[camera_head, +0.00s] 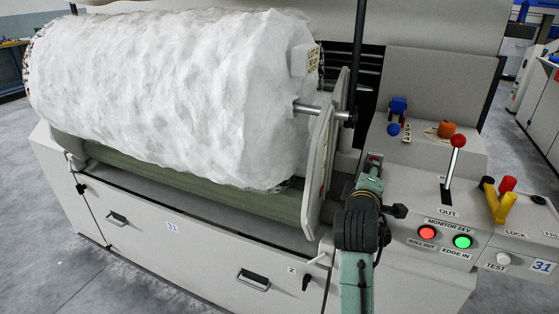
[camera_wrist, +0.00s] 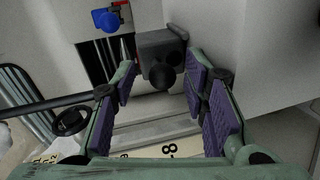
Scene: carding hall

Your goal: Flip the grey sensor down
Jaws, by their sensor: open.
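The grey sensor (camera_wrist: 160,58), a dark grey block with a round black knob facing the camera, is in the upper middle of the wrist view. My gripper (camera_wrist: 161,82) is open, with its purple-padded fingers to the left and right of the sensor and a visible gap on each side. I cannot tell whether the fingertips reach past it. In the head view my gripper (camera_head: 370,183) is beside the roll's end plate, at the left edge of the control panel; it largely hides the sensor there.
A blue sensor (camera_head: 398,106) and an orange knob (camera_head: 446,129) are on the panel behind. A red-topped lever (camera_head: 457,142), lit buttons (camera_head: 427,232) and a yellow handle (camera_head: 500,205) stand to the right. The white fibre roll (camera_head: 170,90) and its shaft (camera_head: 315,108) are to the left.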

